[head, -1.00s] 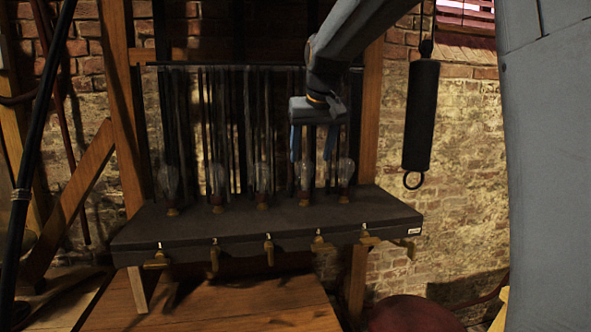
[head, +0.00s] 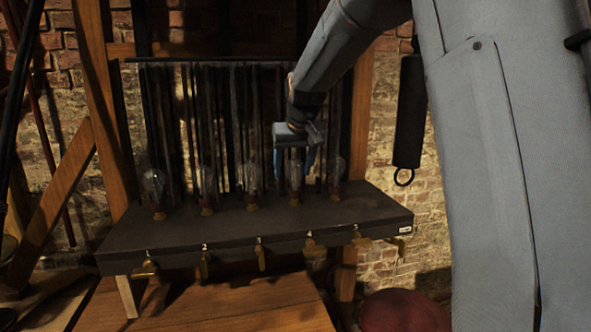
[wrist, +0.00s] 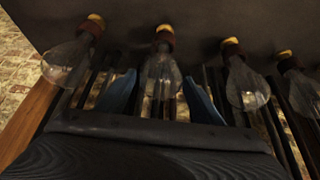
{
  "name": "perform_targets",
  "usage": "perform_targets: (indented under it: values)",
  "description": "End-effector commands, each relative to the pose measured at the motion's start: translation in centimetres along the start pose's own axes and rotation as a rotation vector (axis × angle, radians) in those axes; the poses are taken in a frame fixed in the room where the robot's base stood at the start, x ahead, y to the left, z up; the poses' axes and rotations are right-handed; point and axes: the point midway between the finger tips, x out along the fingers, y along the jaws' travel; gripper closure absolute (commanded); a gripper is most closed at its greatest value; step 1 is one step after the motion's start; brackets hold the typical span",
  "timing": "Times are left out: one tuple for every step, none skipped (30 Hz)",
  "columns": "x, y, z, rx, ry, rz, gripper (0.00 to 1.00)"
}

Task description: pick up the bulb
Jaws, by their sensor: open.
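A row of several clear glass bulbs stands upright in brass and reddish sockets along a dark shelf (head: 350,205). The bulb second from the right (head: 296,184) is below my gripper (head: 294,170). My gripper points down, open, with its blue fingers either side of this bulb's upper glass. In the wrist view, where the sockets show at the top, the same bulb (wrist: 161,70) lies between the two fingers (wrist: 159,86) with gaps on both sides. It sits in its socket. I cannot tell whether either finger touches the glass.
Neighbouring bulbs stand close by at left (head: 252,180) and right (head: 337,178). Dark vertical rods (head: 220,120) rise behind the row. A dark cylinder with a ring (head: 408,115) hangs at the right. Brass fittings (head: 310,245) line the shelf's front edge. A wooden surface (head: 210,305) lies below.

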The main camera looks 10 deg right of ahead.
Motion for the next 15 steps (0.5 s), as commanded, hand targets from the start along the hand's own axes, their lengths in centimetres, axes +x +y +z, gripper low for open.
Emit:
perform_targets:
  values:
    - [0.1,0.05,0.0,0.001,0.0,0.0,0.4]
    - [0.14,0.06,-0.01,0.001,0.0,0.0,0.4]
    - [0.16,0.14,-0.01,0.001,0.001,0.001,0.4]
    - [0.16,0.19,-0.01,0.002,0.001,0.001,0.4]
    - [0.16,0.2,-0.01,0.002,0.001,0.001,0.4]
    - [0.16,0.21,-0.01,0.002,0.001,0.001,0.4]
    - [0.16,0.2,0.0,0.002,0.001,0.001,0.4]
    - [0.16,0.2,0.0,0.002,0.001,0.001,0.45]
    - [0.16,0.2,0.0,0.002,0.001,0.001,0.51]
    - [0.15,0.2,-0.01,0.002,0.001,0.001,0.56]
    - [0.15,0.2,-0.01,0.002,0.001,0.001,0.62]
    - [0.15,0.2,-0.01,0.002,0.001,0.001,0.68]
    - [0.14,0.2,-0.01,0.002,0.001,0.001,0.73]
    - [0.14,0.19,-0.01,0.002,0.001,0.001,0.78]
    - [0.14,0.19,-0.01,0.002,0.001,0.001,0.85]
